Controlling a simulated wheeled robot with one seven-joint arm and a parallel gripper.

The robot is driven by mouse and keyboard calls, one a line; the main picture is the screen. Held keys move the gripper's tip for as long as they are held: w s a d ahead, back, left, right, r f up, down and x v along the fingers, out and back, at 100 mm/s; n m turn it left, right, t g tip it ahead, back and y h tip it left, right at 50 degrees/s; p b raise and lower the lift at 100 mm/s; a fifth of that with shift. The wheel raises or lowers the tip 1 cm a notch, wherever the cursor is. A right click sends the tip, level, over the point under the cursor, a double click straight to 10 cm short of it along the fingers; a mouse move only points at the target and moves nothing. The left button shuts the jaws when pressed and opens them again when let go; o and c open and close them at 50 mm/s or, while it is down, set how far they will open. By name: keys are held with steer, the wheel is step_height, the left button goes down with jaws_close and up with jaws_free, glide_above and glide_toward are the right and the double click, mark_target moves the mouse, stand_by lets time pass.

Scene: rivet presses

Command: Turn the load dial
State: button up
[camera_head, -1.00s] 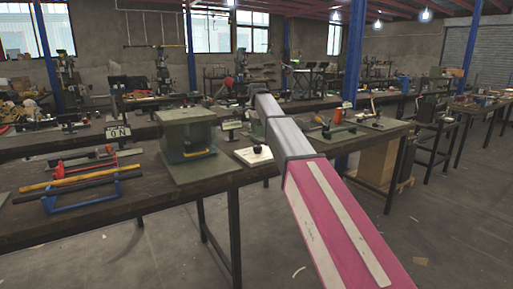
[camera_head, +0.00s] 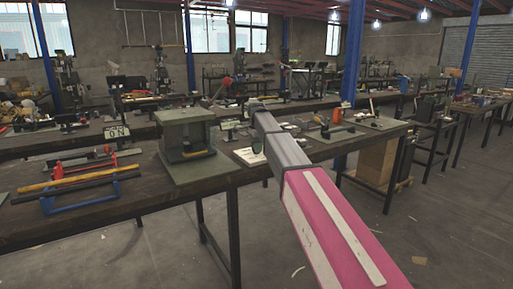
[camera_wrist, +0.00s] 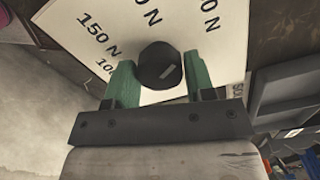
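The load dial is a round black knob (camera_wrist: 160,66) with a pale pointer mark, on a white plate (camera_wrist: 95,38) printed with newton values such as "150 N". In the wrist view the two green fingers of my gripper (camera_wrist: 160,72) stand on either side of the knob, very close to its edges. I cannot tell whether they press on it. My fingertips are hidden there behind the arm.
The green-grey box (camera_head: 187,133) stands on the bench (camera_head: 150,195) left of the dial plate. A blue rack with rods (camera_head: 90,190) is further left. The bench's front edge is below my arm.

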steer(key=c, duration=0.4)
steer(key=shift+o, duration=0.2)
